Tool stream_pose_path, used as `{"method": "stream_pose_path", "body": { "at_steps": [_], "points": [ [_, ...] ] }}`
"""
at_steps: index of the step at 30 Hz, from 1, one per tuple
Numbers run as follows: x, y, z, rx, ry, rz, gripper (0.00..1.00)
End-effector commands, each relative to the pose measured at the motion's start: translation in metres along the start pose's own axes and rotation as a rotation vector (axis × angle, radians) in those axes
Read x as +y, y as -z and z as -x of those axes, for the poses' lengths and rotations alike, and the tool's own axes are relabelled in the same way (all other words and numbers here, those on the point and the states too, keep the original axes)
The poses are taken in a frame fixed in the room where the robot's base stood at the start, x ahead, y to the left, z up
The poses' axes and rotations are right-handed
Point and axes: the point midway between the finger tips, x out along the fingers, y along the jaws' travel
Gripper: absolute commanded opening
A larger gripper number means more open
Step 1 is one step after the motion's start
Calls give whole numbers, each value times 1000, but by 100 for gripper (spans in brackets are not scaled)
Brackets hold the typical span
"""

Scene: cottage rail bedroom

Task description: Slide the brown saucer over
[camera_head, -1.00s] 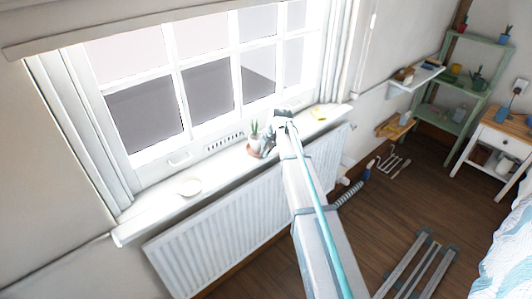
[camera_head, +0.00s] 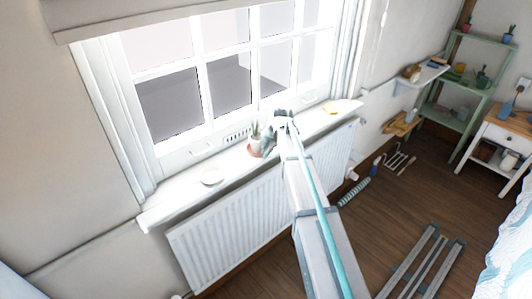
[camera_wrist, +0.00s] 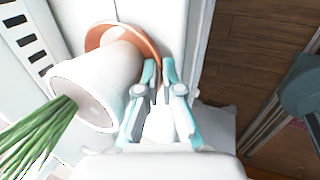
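The brown saucer (camera_wrist: 130,36) is orange-brown and sits on the window sill, with a white pot (camera_wrist: 95,85) holding a green spiky plant (camera_wrist: 40,140) on it. In the head view the pot (camera_head: 255,149) stands in the middle of the sill, just left of my gripper (camera_head: 268,144). In the wrist view my gripper (camera_wrist: 160,72) has its teal fingertips close together at the saucer's edge. A thin strip of the rim shows between them, so they appear shut on it. The pot hides much of the saucer.
A small pale dish (camera_head: 211,177) lies on the sill left of the pot, with bare sill between. The window is behind, a white radiator (camera_head: 230,213) below.

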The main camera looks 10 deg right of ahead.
Motion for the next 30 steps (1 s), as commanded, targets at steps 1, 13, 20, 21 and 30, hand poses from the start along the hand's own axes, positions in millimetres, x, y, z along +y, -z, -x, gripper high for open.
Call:
{"method": "stream_pose_path", "body": {
  "at_steps": [1, 13, 20, 21, 30],
  "points": [
    [0, 0, 0, 0, -1, 0, 0],
    [0, 0, 0, 0, -1, 0, 31],
    [0, 0, 0, 0, 0, 0, 35],
    [0, 0, 0, 0, 0, 0, 35],
    [0, 0, 17, 0, -1, 0, 35]
  ]
}}
